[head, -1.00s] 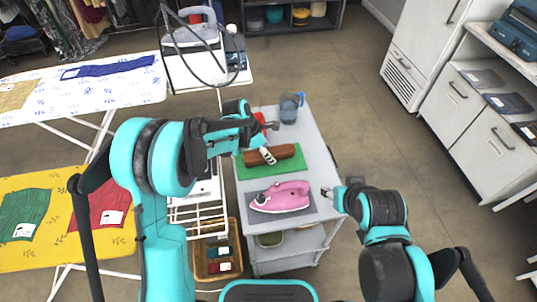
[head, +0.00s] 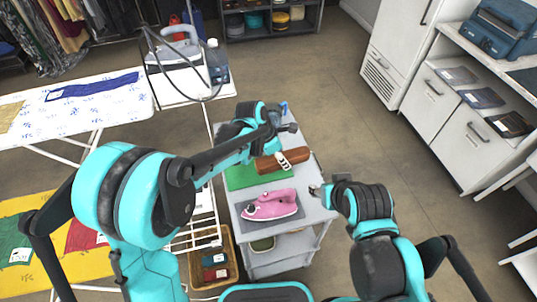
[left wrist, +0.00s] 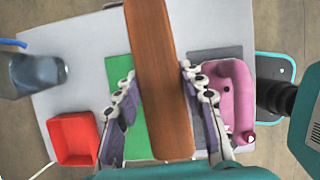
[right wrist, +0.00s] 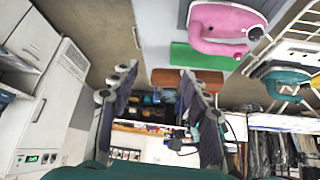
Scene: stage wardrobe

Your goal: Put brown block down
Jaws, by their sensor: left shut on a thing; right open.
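The brown block (head: 268,165) is a long wooden bar. In the left wrist view the block (left wrist: 160,80) runs between the two fingers of my left gripper (left wrist: 160,105), which is shut on it. In the head view the left gripper (head: 283,161) holds it over the cart top, at the right part of the green mat (head: 240,178) and reaching past its right edge. Whether it touches the surface cannot be told. My right gripper (head: 316,191) is open and empty at the cart's right side; its wrist view shows the block (right wrist: 190,77) beyond the fingers.
A pink iron (head: 270,205) lies on a grey mat in front of the green mat. A jug (left wrist: 38,75) and a red container (left wrist: 75,138) stand on the cart top (left wrist: 85,40). A wicker basket (head: 232,252) is left of the cart. Ironing boards stand at left.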

